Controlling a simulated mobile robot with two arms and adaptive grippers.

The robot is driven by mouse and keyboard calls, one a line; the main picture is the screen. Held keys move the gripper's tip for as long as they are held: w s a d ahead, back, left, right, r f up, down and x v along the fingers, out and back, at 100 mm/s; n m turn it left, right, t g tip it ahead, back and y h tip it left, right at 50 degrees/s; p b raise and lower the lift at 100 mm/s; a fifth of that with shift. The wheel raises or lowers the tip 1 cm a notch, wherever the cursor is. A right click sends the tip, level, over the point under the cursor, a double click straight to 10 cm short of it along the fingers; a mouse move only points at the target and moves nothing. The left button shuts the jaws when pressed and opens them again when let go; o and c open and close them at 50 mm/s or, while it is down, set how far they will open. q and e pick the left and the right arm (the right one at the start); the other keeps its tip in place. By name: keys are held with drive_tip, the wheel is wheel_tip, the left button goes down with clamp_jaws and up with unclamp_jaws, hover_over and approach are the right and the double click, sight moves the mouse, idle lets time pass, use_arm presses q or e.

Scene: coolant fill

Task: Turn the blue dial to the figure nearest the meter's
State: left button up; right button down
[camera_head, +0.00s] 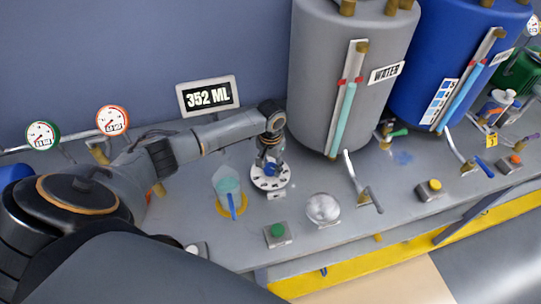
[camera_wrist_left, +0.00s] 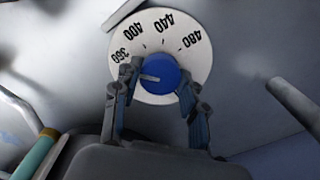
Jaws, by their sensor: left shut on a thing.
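The blue dial (camera_wrist_left: 158,72) is a round knob on a white disc (camera_wrist_left: 190,22) printed 360, 400, 440 and 480. In the wrist view a pale line on the knob points left, towards the 360 side; the exact alignment is hard to read. The dial also shows in the head view (camera_head: 271,170), under my left gripper (camera_head: 268,160). My left gripper's fingers (camera_wrist_left: 158,97) sit on both sides of the knob and are shut on it. The meter (camera_head: 208,96) behind reads 352 ML. My right gripper is not in view.
A jug (camera_head: 227,186) with greenish liquid stands left of the dial. A green button (camera_head: 277,231) and a clear dome (camera_head: 322,208) lie in front. A grey WATER tank (camera_head: 350,80) and a blue tank (camera_head: 435,60) rise behind right. A lever (camera_head: 365,190) stands to the right.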

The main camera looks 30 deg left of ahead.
sight(271, 167)
use_arm(q)
drive_tip(key=o, duration=1.1)
drive_tip(key=shift+o, duration=0.2)
wheel_tip(271, 167, up, 12)
